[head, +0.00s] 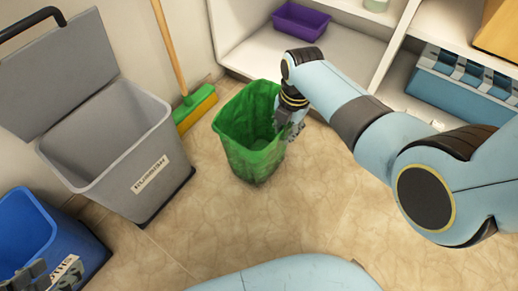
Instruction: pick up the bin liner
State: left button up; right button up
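The green bin liner (258,160) stands open and upright on the floor near the middle of the head view, its crinkled inside showing. My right gripper (291,128) is at its right rim, pointing down and overlapping the edge. Its fingers are small and partly hidden, so I cannot tell whether they are closed on the liner. Part of my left gripper (28,278) shows in the bottom left corner, in front of the blue bin and away from the liner. Its opening cannot be made out.
A grey bin (125,165) labelled "RUBBISH" stands left with its lid raised. A blue bin (75,240) is lower left. A green and yellow broom (194,108) leans behind. White shelving (345,50) holds a purple tray (301,20) and a blue crate (460,85). Floor in front is clear.

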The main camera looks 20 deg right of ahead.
grip_shut()
jog(key=shift+r, duration=0.15)
